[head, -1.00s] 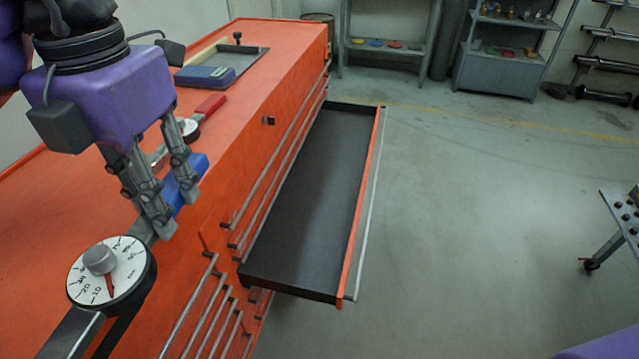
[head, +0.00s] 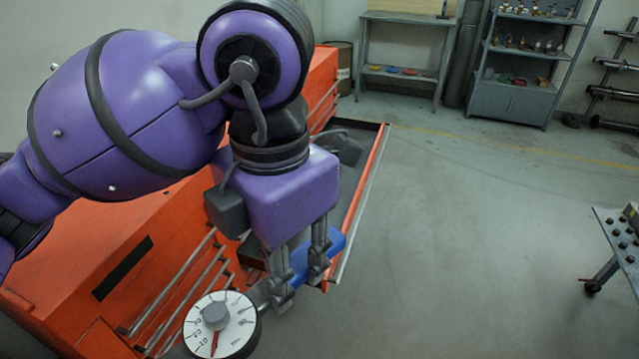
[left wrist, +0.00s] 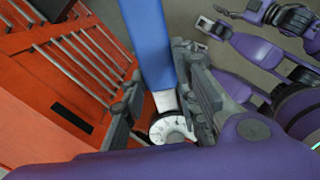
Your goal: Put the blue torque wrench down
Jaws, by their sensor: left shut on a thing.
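The blue torque wrench has a blue handle (head: 335,243) and a round white dial (head: 220,325). My left gripper (head: 297,278) is shut on it near the handle and holds it up beside the front of the orange tool chest (head: 90,240). The wrench lies across the view near the open drawer's front end, dial toward the lower left. In the left wrist view, the blue handle (left wrist: 148,40) runs up between the two fingers (left wrist: 163,108), with the dial (left wrist: 172,128) below. A purple arm with a grey end (left wrist: 215,28), seemingly my right one, shows there; its jaws are unclear.
Several drawer handles (head: 190,290) line the chest front. Open floor (head: 470,230) lies to the right, with a perforated table (head: 620,235) at the right edge.

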